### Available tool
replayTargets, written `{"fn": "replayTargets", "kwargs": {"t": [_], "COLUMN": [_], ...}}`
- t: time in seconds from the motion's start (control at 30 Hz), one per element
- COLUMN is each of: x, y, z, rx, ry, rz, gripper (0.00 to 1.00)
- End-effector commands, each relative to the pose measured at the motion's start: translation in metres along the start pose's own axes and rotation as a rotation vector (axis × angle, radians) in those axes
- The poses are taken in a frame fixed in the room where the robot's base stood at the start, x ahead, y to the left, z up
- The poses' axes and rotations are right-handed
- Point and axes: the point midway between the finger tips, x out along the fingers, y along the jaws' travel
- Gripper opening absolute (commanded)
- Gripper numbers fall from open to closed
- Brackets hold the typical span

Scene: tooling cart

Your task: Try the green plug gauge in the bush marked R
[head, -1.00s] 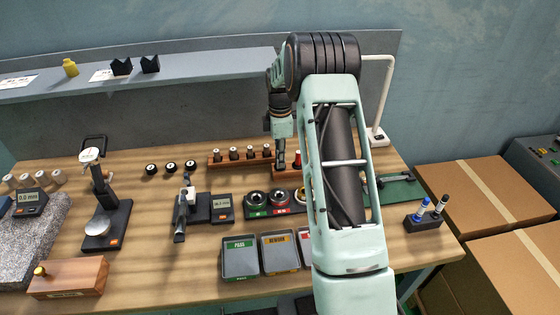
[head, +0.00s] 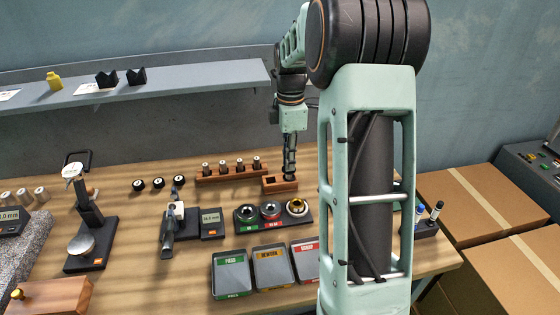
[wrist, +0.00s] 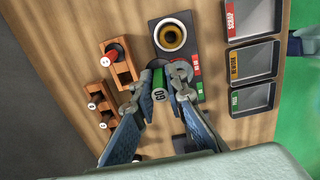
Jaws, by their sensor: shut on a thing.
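In the head view my gripper (head: 290,172) hangs in front of the right end of a small wooden stand (head: 272,184), above the bench. A red plug gauge (wrist: 113,52) stands in that stand in the wrist view; the slot beside it is empty. Several small bushes (head: 238,165) stand in a long wooden rack to the left. Their marks are too small to read, so I cannot tell which is R.
A black holder (head: 236,222) with three ring gauges lies in front of the gripper. Green, amber and red-labelled trays (head: 232,283) stand nearer.

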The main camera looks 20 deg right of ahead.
Motion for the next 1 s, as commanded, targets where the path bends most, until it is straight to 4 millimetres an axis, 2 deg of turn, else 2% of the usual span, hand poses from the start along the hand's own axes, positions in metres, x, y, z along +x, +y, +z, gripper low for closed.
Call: {"fn": "replayTargets", "kwargs": {"t": [0.2, 0.4, 1.0], "x": [-0.012, -0.018, -0.047], "y": [-0.025, -0.038, -0.041], "z": [0.011, 0.016, 0.018], "rx": [0.001, 0.001, 0.000], "ry": [0.000, 0.000, 0.000], "rz": [0.002, 0.002, 0.001], "gripper": [0.00, 0.00, 0.00]}}
